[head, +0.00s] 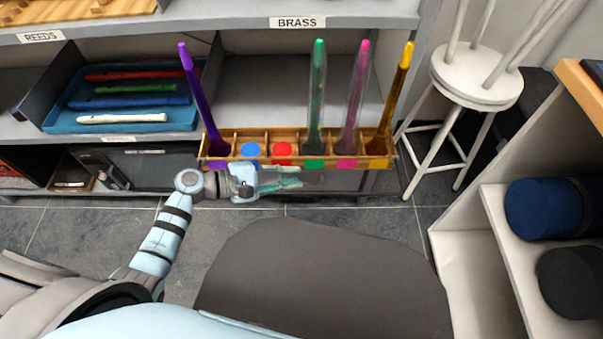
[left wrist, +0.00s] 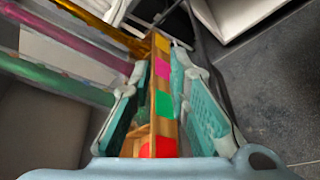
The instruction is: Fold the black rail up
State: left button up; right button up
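No part stands out clearly as a black rail. A thin dark bar (head: 300,193) runs below the front of the wooden instrument rack, and a dark strip (left wrist: 203,45) shows beyond my fingers in the left wrist view; I cannot tell whether either is the rail. The wooden rack (head: 300,131) has coloured squares on its front. My left gripper (head: 285,181) is low in front of the rack, pointing right. In the left wrist view its fingers (left wrist: 165,98) are spread, with the rack's front strip (left wrist: 163,88) seen between them. I cannot tell whether they touch. My right gripper is not in view.
Purple (head: 195,90), green (head: 317,85), pink (head: 357,90) and yellow (head: 398,80) recorders stand in the rack. A blue tray (head: 62,126) of recorders is left. A white stool (head: 478,85) stands right. A shelf with dark cylinders (head: 548,208) is near right. Floor (head: 330,212) is open ahead.

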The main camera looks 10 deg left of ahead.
pick_arm(q)
jog(key=v, duration=0.8)
jog(key=shift+a, duration=0.25)
